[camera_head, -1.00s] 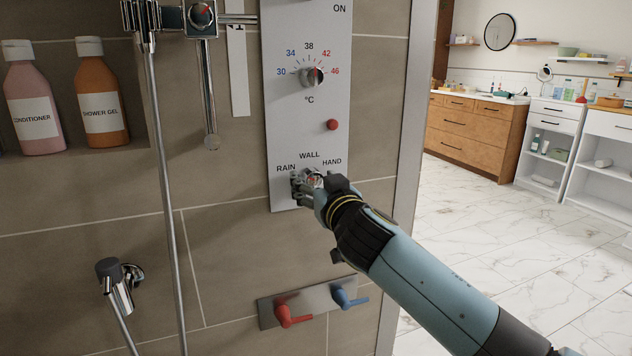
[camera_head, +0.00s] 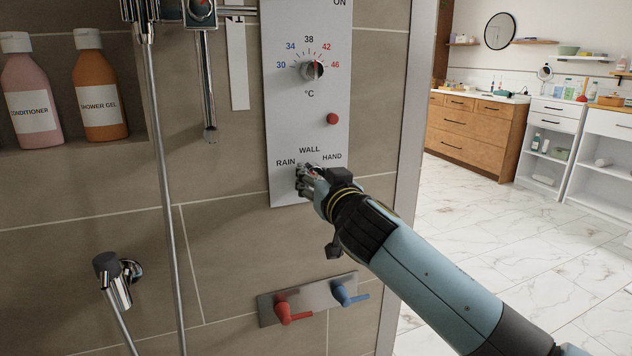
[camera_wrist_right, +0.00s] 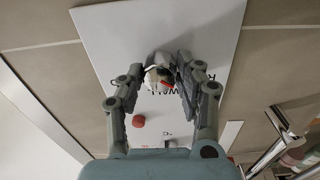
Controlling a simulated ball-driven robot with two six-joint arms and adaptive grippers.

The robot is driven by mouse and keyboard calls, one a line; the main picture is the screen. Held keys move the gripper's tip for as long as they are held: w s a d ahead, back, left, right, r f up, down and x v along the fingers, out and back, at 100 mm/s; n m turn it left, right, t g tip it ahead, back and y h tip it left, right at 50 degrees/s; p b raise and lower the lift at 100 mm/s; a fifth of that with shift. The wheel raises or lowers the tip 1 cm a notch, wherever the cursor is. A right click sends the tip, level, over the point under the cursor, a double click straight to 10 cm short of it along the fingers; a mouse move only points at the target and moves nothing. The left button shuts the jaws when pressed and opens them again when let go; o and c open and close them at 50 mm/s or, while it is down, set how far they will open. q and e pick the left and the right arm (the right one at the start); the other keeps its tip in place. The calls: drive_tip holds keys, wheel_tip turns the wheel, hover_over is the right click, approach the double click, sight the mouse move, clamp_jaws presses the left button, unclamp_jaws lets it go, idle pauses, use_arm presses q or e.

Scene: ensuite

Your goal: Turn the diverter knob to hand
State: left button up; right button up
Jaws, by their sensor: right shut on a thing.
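The diverter knob is mostly hidden behind my right gripper (camera_head: 310,176) in the head view, low on the white control panel (camera_head: 290,112). The labels RAIN, WALL and HAND stand around it. In the right wrist view the knob (camera_wrist_right: 160,72) shows as a rounded metallic piece with a red mark. The fingers of my right gripper (camera_wrist_right: 161,80) stand on both sides of it, shut on it. My left gripper is not in view.
A temperature knob (camera_head: 313,70) and a red button (camera_head: 333,119) sit above on the panel. Red (camera_head: 288,311) and blue (camera_head: 347,294) levers are below. A shower hose (camera_head: 164,200) hangs at left, near the conditioner (camera_head: 32,95) and shower gel (camera_head: 99,90) bottles.

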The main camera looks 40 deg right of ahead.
drive_tip(key=m+b, duration=0.6)
drive_tip(key=m, duration=0.7)
drive_tip(key=shift+y, duration=0.4)
drive_tip(key=m+b, duration=0.1)
drive_tip(key=m, duration=0.7)
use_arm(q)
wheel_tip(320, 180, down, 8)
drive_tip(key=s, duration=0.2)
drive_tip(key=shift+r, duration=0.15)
use_arm(e)
drive_tip(key=shift+m+y, duration=0.3)
drive_tip(key=shift+m, duration=0.1)
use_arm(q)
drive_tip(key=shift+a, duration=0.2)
use_arm(e)
drive_tip(key=o, duration=1.1)
